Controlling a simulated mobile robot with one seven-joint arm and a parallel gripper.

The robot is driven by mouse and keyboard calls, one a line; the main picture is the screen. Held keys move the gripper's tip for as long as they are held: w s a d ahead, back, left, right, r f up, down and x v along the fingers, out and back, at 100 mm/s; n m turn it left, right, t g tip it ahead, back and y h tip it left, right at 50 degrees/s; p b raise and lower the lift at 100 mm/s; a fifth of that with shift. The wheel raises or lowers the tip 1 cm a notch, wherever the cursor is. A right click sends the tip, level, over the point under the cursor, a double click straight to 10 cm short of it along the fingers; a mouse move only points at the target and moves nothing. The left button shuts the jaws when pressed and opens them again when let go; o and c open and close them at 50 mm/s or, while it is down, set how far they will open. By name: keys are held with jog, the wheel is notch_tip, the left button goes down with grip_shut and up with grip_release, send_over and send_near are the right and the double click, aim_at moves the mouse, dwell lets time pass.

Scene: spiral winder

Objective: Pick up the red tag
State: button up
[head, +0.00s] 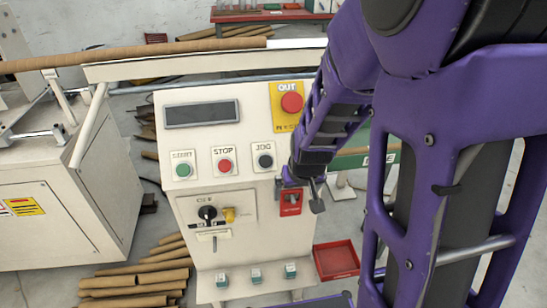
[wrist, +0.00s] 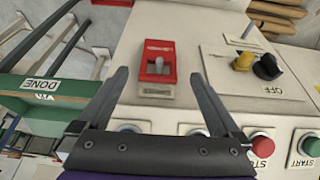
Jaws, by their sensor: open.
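The red tag (head: 290,204) is on the cream front panel of the control console, right of the black rotary switch. My gripper (head: 300,190) is open and empty. In the head view its fingers partly overlap the tag's upper part. In the wrist view the tag lies between the two spread fingers of my gripper (wrist: 160,76), near their tips. Neither finger clearly touches it; the remaining distance is hard to tell.
The console (head: 175,122) carries green, red and black buttons and a yellow OUT plate (head: 283,88) with a red button. A black rotary switch (head: 208,213) and yellow part sit left of the tag. A red tray (head: 335,261) is below right. Brown tubes (head: 135,285) lie on the floor.

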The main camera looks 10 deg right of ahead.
aim_at(291, 215)
jog(key=b+x, duration=0.2)
jog(key=x, duration=0.8)
jog(key=shift+w+f+b, duration=0.15)
jog(key=shift+w+b, duration=0.1)
jog(key=shift+b, duration=0.1)
jog(key=c, duration=1.4)
jog(key=shift+d, duration=0.1)
